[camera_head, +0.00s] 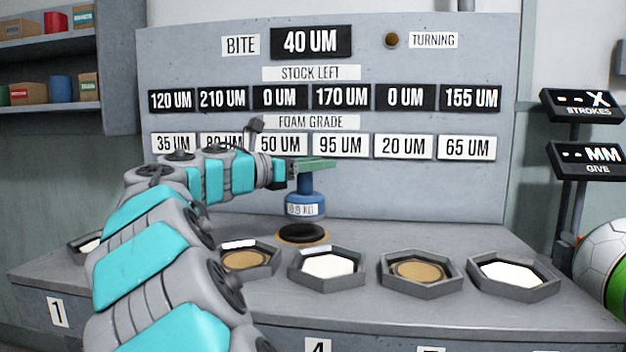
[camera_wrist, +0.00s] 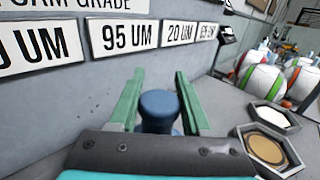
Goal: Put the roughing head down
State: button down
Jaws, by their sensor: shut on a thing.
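The roughing head appears to be the blue weight-like piece (camera_head: 306,203) with a knob on top and a small label reading about 8.5 KG. My gripper (camera_head: 312,164) has green fingers and is shut on its knob. In the wrist view the blue knob (camera_wrist: 159,108) sits between the two green fingers. The head is upright, above a round dark pad with an orange rim (camera_head: 302,234) on the bench. A gap seems to show between the head and the pad.
Hexagonal trays stand along the grey bench (camera_head: 200,285): one with a white disc (camera_head: 327,266), one with a tan disc (camera_head: 418,270), another white one (camera_head: 510,274). A tan-disc tray (camera_head: 243,260) is partly behind my arm. The label panel (camera_head: 400,200) rises behind.

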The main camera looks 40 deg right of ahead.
jog(key=shift+w+d+f+b, duration=0.1)
jog(key=shift+w+d+f, duration=0.15)
jog(key=shift+w+f, duration=0.3)
jog(key=shift+w+d+f+b, duration=0.2)
jog(key=shift+w+f, duration=0.15)
jog(key=shift+f, duration=0.35)
jog(key=shift+w+d+f+b, duration=0.1)
jog(key=shift+w+d+f, duration=0.15)
jog(key=shift+w+f, duration=0.3)
jog(key=shift+s, duration=0.1)
jog(key=shift+c, duration=1.8)
grip_release()
jog(key=shift+f, duration=0.25)
jog(key=shift+r, duration=0.1)
jog(key=w+a, duration=0.1)
jog(key=a, duration=1.1)
jog(key=shift+p, duration=0.3)
